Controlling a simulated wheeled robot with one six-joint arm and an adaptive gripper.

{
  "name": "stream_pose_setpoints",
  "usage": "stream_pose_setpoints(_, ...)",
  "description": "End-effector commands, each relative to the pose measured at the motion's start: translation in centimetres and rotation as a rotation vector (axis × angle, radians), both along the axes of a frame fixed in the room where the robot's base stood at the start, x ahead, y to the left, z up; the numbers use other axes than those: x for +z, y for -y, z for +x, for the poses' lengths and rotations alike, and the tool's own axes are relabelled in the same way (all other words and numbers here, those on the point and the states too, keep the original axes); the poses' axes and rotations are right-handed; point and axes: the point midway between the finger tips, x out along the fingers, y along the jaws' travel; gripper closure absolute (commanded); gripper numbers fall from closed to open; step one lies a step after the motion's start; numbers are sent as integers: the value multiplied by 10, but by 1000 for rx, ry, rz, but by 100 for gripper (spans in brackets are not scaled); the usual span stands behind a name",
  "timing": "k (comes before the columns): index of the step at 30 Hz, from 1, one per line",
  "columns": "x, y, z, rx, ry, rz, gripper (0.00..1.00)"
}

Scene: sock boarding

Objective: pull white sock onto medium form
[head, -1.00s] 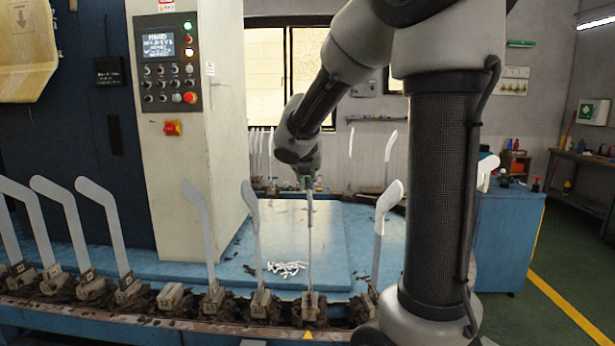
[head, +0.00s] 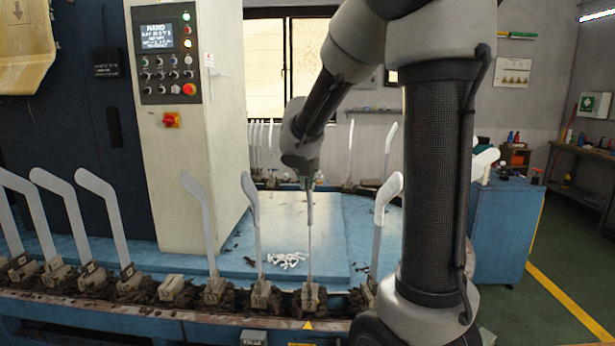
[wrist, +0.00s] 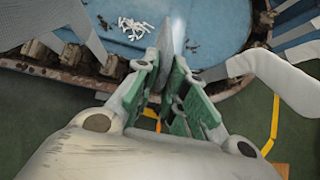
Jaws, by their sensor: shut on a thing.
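A pale upright form (head: 309,232) stands edge-on in its holder at the front edge of the machine. My gripper (head: 308,186) is at its top, pointing down. In the wrist view the green fingers of my gripper (wrist: 166,92) are closed around a pale, pointed piece (wrist: 171,42) at this form. I take it to be the white sock on the form, but sock and form are hard to tell apart, and the sock's edge is not clear. The form's size mark cannot be read.
More forms stand in a row to the left (head: 110,220) and close on the right (head: 378,228). Small white pieces (head: 288,259) lie on the blue table top (head: 330,218). A control cabinet (head: 180,150) stands behind on the left.

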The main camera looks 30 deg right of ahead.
Motion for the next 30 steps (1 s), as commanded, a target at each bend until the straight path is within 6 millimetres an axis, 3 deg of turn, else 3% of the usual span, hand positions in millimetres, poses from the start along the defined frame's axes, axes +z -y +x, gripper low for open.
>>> stream_pose_setpoints(3,-3,0,0,1,-1,0,100)
stream_pose_setpoints(4,-3,0,0,1,-1,0,85)
stream_pose_setpoints(8,-3,0,0,1,-1,0,62)
stream_pose_setpoints(20,3,-3,-3,1,2,-1,62)
stream_pose_setpoints(30,56,-30,-41,3,5,1,62)
